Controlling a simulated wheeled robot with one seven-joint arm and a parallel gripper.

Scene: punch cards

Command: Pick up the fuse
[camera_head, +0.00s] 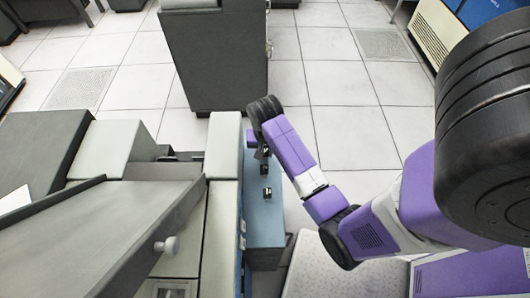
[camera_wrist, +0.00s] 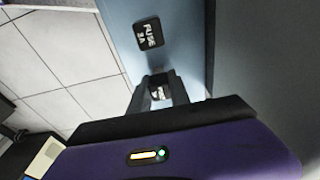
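A small black fuse (camera_wrist: 149,34) with white lettering "FUSE 3A" lies on a blue panel top in the wrist view. It appears as a small dark block (camera_head: 266,193) in the head view. My gripper (camera_wrist: 158,80) reaches down over the same blue top, below the lettered fuse in the wrist picture and apart from it. A second dark piece with a white mark (camera_wrist: 158,93) shows between my fingers, mostly hidden. The fingers are close beside it; whether they press on it is unclear. In the head view my gripper (camera_head: 263,152) is small and partly hidden by my wrist.
The blue top (camera_head: 263,225) is narrow, with a grey-white cabinet edge (camera_head: 223,150) along its left side. A sloping grey panel with a knob (camera_head: 166,245) stands further left. A dark grey cabinet (camera_head: 214,60) stands beyond. Tiled floor is open at upper right.

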